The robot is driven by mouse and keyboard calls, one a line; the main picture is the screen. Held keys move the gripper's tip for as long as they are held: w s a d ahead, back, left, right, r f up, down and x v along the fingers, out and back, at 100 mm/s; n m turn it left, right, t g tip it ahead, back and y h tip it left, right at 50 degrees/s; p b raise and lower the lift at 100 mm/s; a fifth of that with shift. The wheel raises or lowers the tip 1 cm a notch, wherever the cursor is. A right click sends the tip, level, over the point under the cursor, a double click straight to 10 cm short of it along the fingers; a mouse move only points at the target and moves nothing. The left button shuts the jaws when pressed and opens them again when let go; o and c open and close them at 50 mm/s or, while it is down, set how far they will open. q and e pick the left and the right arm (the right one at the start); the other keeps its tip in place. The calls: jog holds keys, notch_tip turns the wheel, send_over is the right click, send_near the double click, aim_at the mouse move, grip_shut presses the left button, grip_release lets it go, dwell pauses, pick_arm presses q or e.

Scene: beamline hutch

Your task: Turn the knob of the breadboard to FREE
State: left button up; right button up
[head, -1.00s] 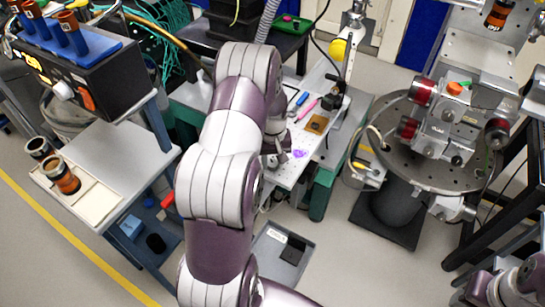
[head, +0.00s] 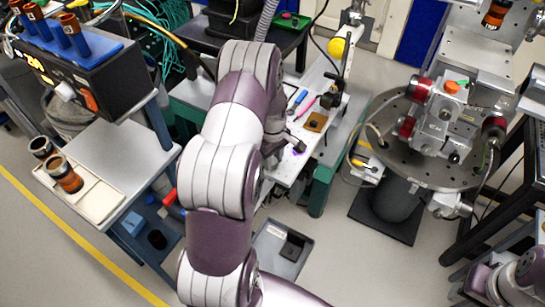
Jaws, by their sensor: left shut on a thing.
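The breadboard (head: 287,172) is a light, perforated plate on a green-framed stand at the centre. My left arm comes over its left side. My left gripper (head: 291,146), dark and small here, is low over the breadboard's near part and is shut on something. That thing is mostly hidden by the gripper and my arm; from its place it seems to be the knob, but I cannot make out its pointer or the FREE mark. A small purple patch shows at the fingertips. My right gripper is out of view; only part of my right arm shows at the lower right.
On the breadboard lie a blue pen (head: 300,97), a pink pen (head: 306,107) and an orange-brown square (head: 316,121). A round stage with instruments (head: 440,140) stands to the right. A side table with a cream tray (head: 95,197) is at left. The floor in front is partly open.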

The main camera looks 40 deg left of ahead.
aim_at(273, 161)
pick_arm(q)
jog(key=shift+w+r, duration=0.1)
dwell(0.3)
jog(key=o, duration=1)
jog(key=shift+o, duration=0.2)
notch_tip(273, 161, up, 13)
jog(key=b, duration=0.1)
jog(key=shift+f, duration=0.2)
